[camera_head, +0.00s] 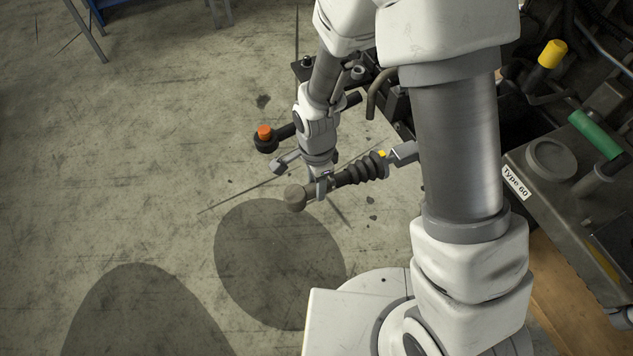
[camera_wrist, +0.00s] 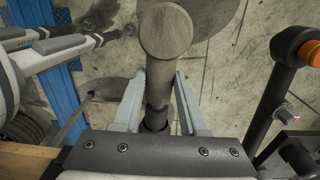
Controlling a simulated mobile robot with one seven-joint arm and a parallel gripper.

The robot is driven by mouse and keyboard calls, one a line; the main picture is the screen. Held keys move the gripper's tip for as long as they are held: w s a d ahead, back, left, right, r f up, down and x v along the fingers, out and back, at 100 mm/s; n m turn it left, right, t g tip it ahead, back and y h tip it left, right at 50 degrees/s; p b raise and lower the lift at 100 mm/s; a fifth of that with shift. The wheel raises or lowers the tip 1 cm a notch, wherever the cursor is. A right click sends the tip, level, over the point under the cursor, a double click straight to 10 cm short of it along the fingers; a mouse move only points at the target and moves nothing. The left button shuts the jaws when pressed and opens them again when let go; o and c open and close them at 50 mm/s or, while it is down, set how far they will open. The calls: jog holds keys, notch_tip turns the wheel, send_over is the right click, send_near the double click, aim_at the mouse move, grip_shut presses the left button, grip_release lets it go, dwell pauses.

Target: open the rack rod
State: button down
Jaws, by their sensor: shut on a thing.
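The rack rod (camera_head: 349,178) sticks out to the left from the engine in the head view. It has a black ribbed boot, a yellow mark near the engine end and a grey round knob at its free end. My gripper (camera_head: 319,188) is around the rod just behind the knob and is shut on it. The rod runs down between the two fingers of my gripper (camera_wrist: 160,82). My arm hides part of the engine.
A black arm with an orange cap (camera_head: 264,132) juts out close behind my gripper; it also shows at right in the wrist view (camera_wrist: 310,52). The engine (camera_head: 560,165), with a green handle and a yellow cap, fills the right side. Open floor lies left.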

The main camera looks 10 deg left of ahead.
jog(key=s+a+b, duration=0.2)
jog(key=s+a, duration=0.2)
jog(key=a, duration=0.2)
jog(key=shift+a, duration=0.4)
jog(key=shift+c, duration=2.2)
grip_release()
jog(key=shift+d, duration=0.1)
jog(key=shift+r, duration=0.1)
notch_tip(320, 180, up, 17)
jog(key=shift+r, duration=0.15)
jog(key=w+d+r+n+t+y, duration=0.15)
jog(key=d+r+n, duration=0.5)
jog(key=d, duration=0.65)
jog(key=s+d+r+n+t, duration=0.2)
jog(key=s+d, duration=0.1)
jog(key=d, duration=0.3)
jog(key=s+d+r+n+t+h, duration=0.1)
jog(key=s+d+r+n+t, duration=0.1)
jog(key=d, duration=0.4)
jog(key=shift+s+d+r+n, duration=0.4)
jog(key=shift+s+r+n, duration=0.2)
jog(key=shift+r, duration=0.25)
